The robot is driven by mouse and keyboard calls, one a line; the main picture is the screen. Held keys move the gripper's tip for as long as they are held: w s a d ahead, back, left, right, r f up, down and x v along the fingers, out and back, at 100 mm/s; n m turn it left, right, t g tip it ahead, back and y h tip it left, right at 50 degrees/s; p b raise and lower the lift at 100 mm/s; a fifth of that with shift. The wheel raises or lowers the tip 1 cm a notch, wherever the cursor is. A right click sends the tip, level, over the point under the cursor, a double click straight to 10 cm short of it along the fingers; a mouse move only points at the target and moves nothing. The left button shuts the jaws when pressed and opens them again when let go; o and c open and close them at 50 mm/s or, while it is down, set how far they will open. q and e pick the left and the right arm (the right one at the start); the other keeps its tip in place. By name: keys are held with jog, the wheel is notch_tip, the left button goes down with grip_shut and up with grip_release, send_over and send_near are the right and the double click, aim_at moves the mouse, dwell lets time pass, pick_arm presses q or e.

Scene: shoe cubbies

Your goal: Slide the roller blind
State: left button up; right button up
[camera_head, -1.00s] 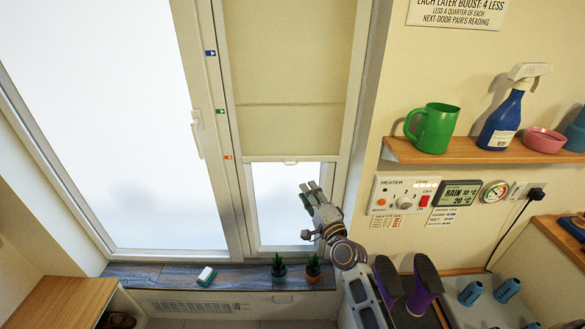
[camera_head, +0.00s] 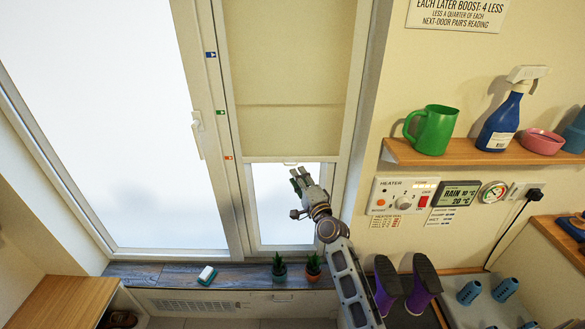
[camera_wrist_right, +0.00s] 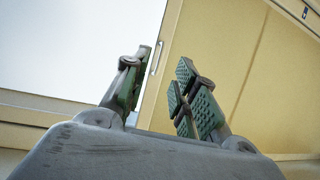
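The roller blind (camera_head: 285,65) is cream fabric over the upper part of the narrow right window. Its bottom bar, with a small handle (camera_head: 291,163), is about level with the orange mark (camera_head: 229,158) on the frame. My right gripper (camera_head: 298,176) is just below the handle, in front of the bare glass. In the right wrist view my right gripper (camera_wrist_right: 165,75) is open, its green-padded fingers apart and empty. The handle (camera_wrist_right: 156,58) shows a little beyond the fingertips, by the edge of the blind fabric (camera_wrist_right: 240,55). My left gripper is out of view.
A blue mark (camera_head: 210,55) and a green mark (camera_head: 220,113) sit higher on the frame. Two small potted plants (camera_head: 279,268) (camera_head: 313,267) and a sponge (camera_head: 207,275) are on the sill below. A shelf (camera_head: 470,152) and heater panel (camera_head: 404,194) are on the right wall.

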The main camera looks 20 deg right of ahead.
jog(key=shift+w+a+r, duration=0.1)
jog(key=shift+w+r, duration=0.05)
jog(key=shift+w, duration=0.8)
jog(key=shift+w+a+r, duration=0.1)
jog(key=shift+w+a, duration=0.05)
jog(key=shift+w, duration=0.75)
jog(key=shift+w+a+r, duration=0.1)
jog(key=shift+w+r, duration=0.05)
jog(key=shift+w, duration=0.8)
jog(key=shift+c, duration=0.2)
grip_shut()
